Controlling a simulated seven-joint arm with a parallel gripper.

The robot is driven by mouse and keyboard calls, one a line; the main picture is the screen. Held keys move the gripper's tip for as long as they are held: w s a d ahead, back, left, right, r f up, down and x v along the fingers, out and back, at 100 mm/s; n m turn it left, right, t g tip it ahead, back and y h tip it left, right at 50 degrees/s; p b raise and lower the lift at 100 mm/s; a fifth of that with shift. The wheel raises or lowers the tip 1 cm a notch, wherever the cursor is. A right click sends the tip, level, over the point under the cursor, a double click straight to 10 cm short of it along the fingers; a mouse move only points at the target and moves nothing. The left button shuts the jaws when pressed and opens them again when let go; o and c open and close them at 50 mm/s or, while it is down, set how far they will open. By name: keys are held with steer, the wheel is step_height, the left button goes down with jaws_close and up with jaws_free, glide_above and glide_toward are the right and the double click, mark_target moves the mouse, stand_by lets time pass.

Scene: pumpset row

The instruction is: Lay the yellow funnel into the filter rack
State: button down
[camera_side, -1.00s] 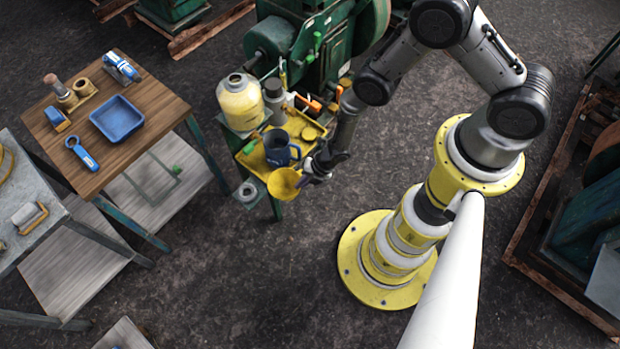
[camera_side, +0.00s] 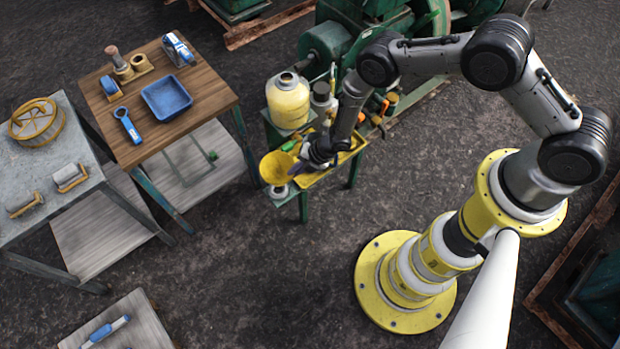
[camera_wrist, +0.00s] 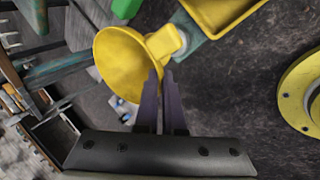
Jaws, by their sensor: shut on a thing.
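The yellow funnel (camera_side: 274,167) is in my gripper (camera_side: 301,167), at the left front of the green stand in the side view. In the wrist view the funnel's wide bowl (camera_wrist: 125,68) faces the camera, tilted. My gripper's dark fingers (camera_wrist: 160,78) are close together at the funnel's near edge; their exact contact is partly hidden. I cannot tell for sure which thing is the filter rack. A brown holder (camera_side: 130,71) with ring-like openings stands on the wooden table, and small wire holders with rollers (camera_side: 70,177) lie on the grey table.
A yellow tray (camera_side: 312,178) and a yellow jug (camera_side: 287,102) are on the green stand. The wooden table (camera_side: 205,90) also bears a blue tray (camera_side: 166,97). Dark floor lies between stand and tables.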

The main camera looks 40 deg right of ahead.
mark_target(283, 172)
steer(key=shift+w+a+r, duration=0.4)
steer(key=shift+w+r, duration=0.15)
steer(key=shift+r, duration=0.1)
steer(key=shift+g, duration=0.3)
steer(key=shift+f, duration=2.75)
steer(key=shift+f+y, duration=0.2)
steer(key=shift+y, duration=0.1)
steer(key=shift+f, duration=1.15)
steer(key=shift+f, duration=0.2)
steer(key=c, duration=0.9)
jaws_free()
steer(key=shift+c, duration=0.2)
